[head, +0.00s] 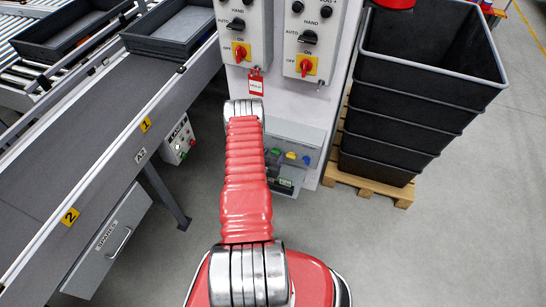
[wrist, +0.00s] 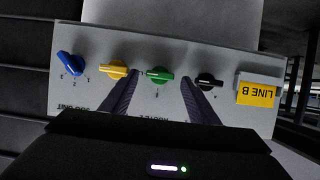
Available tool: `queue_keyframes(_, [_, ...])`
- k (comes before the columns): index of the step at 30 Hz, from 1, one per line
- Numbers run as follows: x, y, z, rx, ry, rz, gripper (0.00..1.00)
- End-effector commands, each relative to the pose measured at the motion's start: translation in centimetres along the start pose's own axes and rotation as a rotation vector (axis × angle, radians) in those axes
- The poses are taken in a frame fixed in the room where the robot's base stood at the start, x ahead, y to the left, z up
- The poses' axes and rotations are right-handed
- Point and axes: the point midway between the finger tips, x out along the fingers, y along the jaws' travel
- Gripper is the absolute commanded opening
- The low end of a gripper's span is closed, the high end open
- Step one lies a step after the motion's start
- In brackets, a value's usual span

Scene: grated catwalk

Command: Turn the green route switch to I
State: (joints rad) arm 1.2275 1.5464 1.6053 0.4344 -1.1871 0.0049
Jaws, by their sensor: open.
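The green route switch (wrist: 159,75) is a round knob with a bar handle on a light grey panel (wrist: 225,60), seen upside down in the wrist view. Its bar lies roughly sideways in that picture; I cannot read clearly which mark it points to. My gripper (wrist: 159,77) is open, with one dark finger on each side of the green switch. I cannot tell whether the fingers touch it. In the head view the green switch (head: 276,151) shows small on the low panel, right of my red arm, which hides most of the gripper's surroundings.
The yellow knob (wrist: 116,69) and black knob (wrist: 207,81) sit close on either side, with a blue knob (wrist: 69,64) beyond the yellow. A yellow LINE B label (wrist: 257,91) is at the panel's right. Stacked black crates (head: 405,110) stand right; a conveyor (head: 95,135) runs left.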

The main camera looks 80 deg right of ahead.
Motion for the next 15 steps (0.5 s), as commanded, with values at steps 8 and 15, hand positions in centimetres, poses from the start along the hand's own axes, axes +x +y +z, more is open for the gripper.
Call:
queue_keyframes(8, [-0.04, -0.01, 0.00, 0.000, 0.000, 0.000, 0.46])
queue_keyframes(15, [-0.05, -0.02, 0.00, 0.000, 0.000, 0.000, 0.29])
